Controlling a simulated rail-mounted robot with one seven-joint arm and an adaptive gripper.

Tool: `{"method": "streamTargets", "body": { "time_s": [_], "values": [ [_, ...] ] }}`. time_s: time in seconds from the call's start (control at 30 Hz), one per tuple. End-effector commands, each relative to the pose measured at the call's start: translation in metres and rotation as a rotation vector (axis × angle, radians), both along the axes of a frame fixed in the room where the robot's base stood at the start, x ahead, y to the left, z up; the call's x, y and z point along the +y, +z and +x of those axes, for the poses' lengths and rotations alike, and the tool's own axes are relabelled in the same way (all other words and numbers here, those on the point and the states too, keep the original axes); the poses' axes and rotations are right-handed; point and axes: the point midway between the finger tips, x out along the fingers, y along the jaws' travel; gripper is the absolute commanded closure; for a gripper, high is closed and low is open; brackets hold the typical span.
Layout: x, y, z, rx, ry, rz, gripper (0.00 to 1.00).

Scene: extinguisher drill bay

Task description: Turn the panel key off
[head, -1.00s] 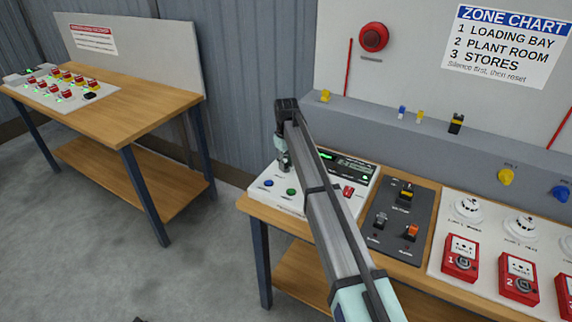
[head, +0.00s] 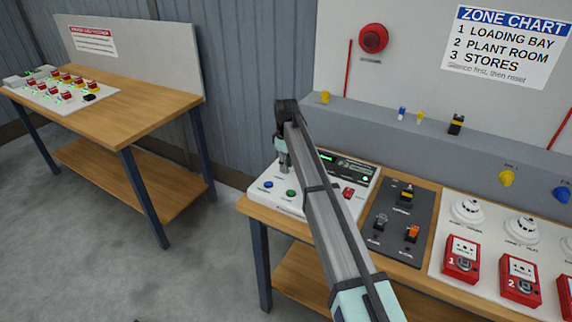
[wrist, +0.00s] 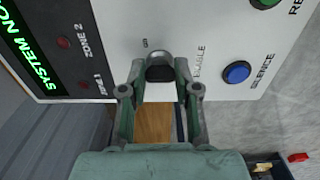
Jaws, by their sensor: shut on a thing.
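The white alarm panel (head: 262,197) sits on the near bench's left end, with a green-lit display (wrist: 25,50). In the wrist view its key switch shows as a silver collar (wrist: 159,56) with a black key (wrist: 160,73) in it. My gripper (wrist: 160,70) has one finger on each side of the key and is shut on it. A finger partly covers the label beside the switch, so I cannot read it in full. In the head view my gripper (head: 284,163) points down at the panel's back left, and the key is hidden there.
A blue button (wrist: 237,72) and a green button (wrist: 264,3) lie to the right in the wrist view. A dark switch plate (head: 395,222) and red call points (head: 461,259) stand right of the panel. A second bench (head: 140,105) is at the left.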

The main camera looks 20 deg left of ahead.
Motion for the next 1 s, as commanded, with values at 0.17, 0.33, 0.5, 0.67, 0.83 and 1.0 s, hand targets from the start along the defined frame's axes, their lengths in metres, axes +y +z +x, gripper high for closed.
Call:
{"method": "streamTargets", "body": {
  "time_s": [0.17, 0.33, 0.5, 0.67, 0.83, 1.0],
  "values": [
    [0.000, -0.001, -0.001, 0.001, 0.001, -0.001, 0.66],
    [0.000, -0.001, 0.000, 0.001, 0.000, 0.000, 0.44],
    [0.000, 0.000, 0.000, 0.000, -0.001, 0.000, 0.44],
    [0.000, 0.007, 0.000, -0.001, -0.001, 0.001, 0.44],
    [0.001, 0.030, 0.000, -0.001, -0.001, 0.001, 0.44],
    [0.001, 0.063, 0.001, -0.001, -0.001, 0.001, 0.44]
  ]
}}
